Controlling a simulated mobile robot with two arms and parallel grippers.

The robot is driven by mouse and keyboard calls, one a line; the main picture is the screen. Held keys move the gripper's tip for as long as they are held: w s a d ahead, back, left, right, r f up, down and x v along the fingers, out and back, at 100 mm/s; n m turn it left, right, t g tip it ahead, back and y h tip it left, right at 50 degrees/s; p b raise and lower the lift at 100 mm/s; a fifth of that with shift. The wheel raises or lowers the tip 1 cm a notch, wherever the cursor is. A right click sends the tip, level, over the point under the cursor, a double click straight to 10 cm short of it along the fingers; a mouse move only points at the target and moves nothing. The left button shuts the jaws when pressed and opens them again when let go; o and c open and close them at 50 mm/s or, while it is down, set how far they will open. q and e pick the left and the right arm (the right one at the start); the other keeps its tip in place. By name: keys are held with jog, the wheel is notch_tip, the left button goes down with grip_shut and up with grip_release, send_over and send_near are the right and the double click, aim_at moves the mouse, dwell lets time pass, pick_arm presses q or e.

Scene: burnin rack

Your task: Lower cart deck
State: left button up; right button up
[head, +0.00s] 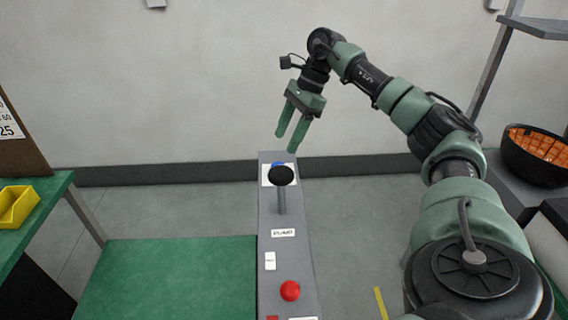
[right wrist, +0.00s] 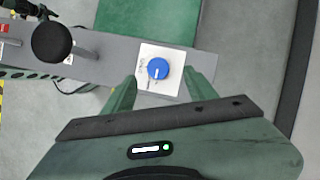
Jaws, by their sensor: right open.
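The green cart deck (head: 165,280) lies at the lower left of the head view, and part of it shows at the top of the right wrist view (right wrist: 150,20). Beside it runs a grey control panel (head: 270,215). The panel carries a blue knob (right wrist: 158,69) on a white plate, a black ball-topped lever (head: 281,176) near a PUMP label (head: 283,233), and a red button (head: 290,291). In the head view the ball partly hides the knob. My right gripper (head: 286,142) is open and empty, pointing down above the knob, which shows between its fingers in the wrist view.
A green bench (head: 40,205) with a yellow bin (head: 16,206) stands at the left. A black basket (head: 535,160) with orange contents stands at the right by a rack (head: 497,65). The wall is behind the panel.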

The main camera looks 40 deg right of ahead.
jog(key=x, duration=0.5)
jog(key=p+x, duration=0.1)
jog(key=x, duration=0.1)
jog(key=shift+s+d+f, duration=0.15)
jog(key=shift+s+f, duration=0.1)
jog(key=shift+f, duration=0.2)
grip_shut()
pick_arm(q)
jog(key=shift+s+a+r, duration=0.15)
jog(key=shift+s+r, duration=0.05)
